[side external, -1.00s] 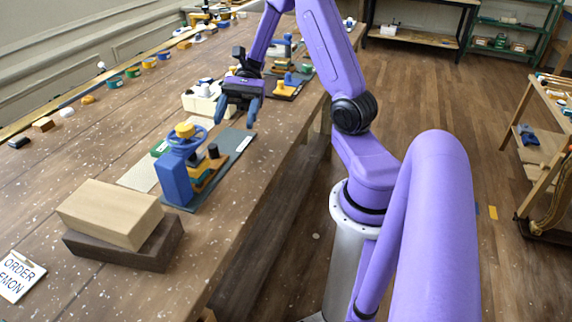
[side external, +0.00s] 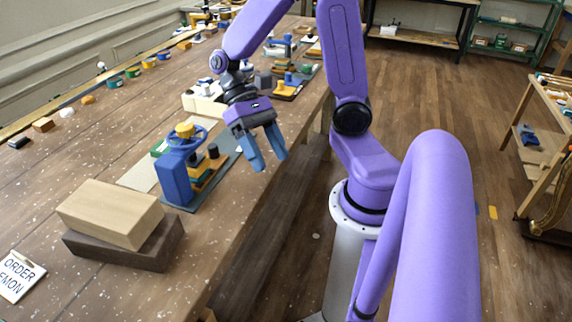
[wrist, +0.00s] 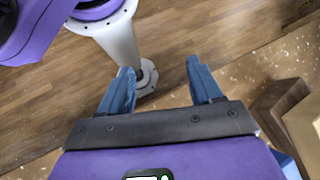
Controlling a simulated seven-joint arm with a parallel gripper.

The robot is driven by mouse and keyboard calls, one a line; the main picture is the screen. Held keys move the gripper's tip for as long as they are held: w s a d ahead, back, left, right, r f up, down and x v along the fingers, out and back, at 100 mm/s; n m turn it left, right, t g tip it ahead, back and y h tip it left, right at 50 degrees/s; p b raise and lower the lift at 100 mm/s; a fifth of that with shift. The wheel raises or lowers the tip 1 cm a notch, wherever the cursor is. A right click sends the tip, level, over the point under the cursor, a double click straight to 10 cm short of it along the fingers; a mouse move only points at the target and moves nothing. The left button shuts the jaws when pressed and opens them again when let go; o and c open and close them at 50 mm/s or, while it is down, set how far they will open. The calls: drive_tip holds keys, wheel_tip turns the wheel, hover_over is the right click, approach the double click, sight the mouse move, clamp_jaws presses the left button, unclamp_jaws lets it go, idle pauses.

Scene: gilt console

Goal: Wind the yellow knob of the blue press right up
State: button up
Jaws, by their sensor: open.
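The blue press (side external: 174,180) stands on a dark grey plate on the wooden bench in the side external view. Its yellow knob (side external: 185,130) sits on top, above a blue handwheel (side external: 190,139). My gripper (side external: 265,163) is to the right of the press, near the bench's front edge, apart from it. Its two blue fingers are spread and point downward, with nothing between them. In the wrist view my gripper (wrist: 160,80) is also open and empty, over the bench edge and floor. A small blue patch at that view's lower right may be the press; I cannot tell.
A pale wooden block (side external: 110,213) lies on a dark block (side external: 125,247) left of the press. A cream block (side external: 203,103) stands behind the press. Other small devices (side external: 290,85) stand farther along the bench. Floor lies open beyond the bench's front edge.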

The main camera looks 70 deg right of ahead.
drive_tip(key=s+a+n+t+h, duration=0.1)
drive_tip(key=n+t, duration=0.1)
drive_tip(key=n, duration=0.3)
drive_tip(key=s+a+n+t+h, duration=0.1)
drive_tip(key=s+n+t, duration=0.1)
drive_tip(key=n, duration=0.3)
drive_tip(key=s+a+n+t+h, duration=0.1)
drive_tip(key=s+n+t+h, duration=0.1)
drive_tip(key=n, duration=0.3)
drive_tip(key=shift+t, duration=0.9)
